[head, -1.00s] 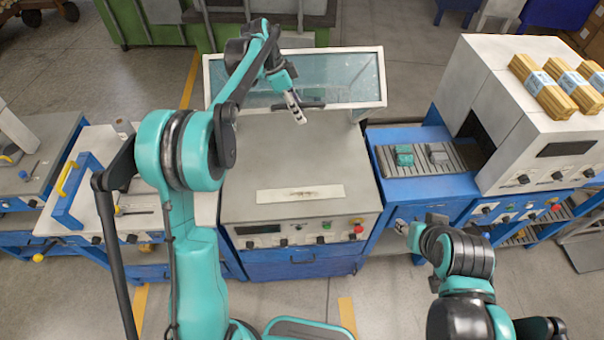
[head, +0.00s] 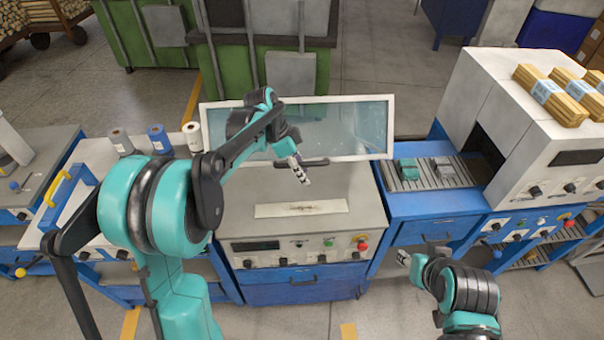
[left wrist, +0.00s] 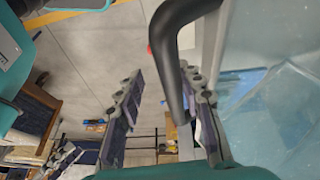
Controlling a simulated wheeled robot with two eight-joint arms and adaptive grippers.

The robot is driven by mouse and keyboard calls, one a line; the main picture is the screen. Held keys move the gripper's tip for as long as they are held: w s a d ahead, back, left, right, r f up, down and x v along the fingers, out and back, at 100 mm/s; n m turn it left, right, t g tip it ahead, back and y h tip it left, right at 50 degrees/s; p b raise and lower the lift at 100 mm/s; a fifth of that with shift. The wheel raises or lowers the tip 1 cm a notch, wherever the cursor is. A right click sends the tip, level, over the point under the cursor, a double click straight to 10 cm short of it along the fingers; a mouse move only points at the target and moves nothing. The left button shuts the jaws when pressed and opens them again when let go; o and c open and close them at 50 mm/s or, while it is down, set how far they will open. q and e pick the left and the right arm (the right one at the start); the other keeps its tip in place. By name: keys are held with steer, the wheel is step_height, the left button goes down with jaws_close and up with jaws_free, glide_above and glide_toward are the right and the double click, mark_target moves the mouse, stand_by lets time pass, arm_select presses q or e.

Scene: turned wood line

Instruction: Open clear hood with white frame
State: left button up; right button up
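The clear hood (head: 350,120) with its white frame stands raised and tilted at the back of the grey machine (head: 350,190). Its near edge carries a black handle (head: 316,163). My left gripper (head: 302,172) is at this handle, just in front of the frame. In the left wrist view the fingers (left wrist: 165,95) are apart, and the handle (left wrist: 172,60) reaches into the space between them, close to the right finger. The hood pane (left wrist: 275,90) fills the right side there. My right gripper (head: 403,257) is low, in front of the blue conveyor stand; its fingers are too small to read.
A pale strip (head: 300,208) lies on the machine top, above a front panel with knobs. A roller conveyor (head: 432,178) with two small blocks leads into a white box (head: 520,110) on the right. Rolls (head: 157,138) stand on the left bench. Open floor lies in front.

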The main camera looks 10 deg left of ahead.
arm_select(q)
steer(key=w+a+r+p, duration=0.2)
steer(key=a+r+p, duration=0.2)
steer(key=r, duration=0.3)
steer(key=shift+r+p, duration=0.35)
steer(key=shift+p, duration=0.35)
stand_by(0.6)
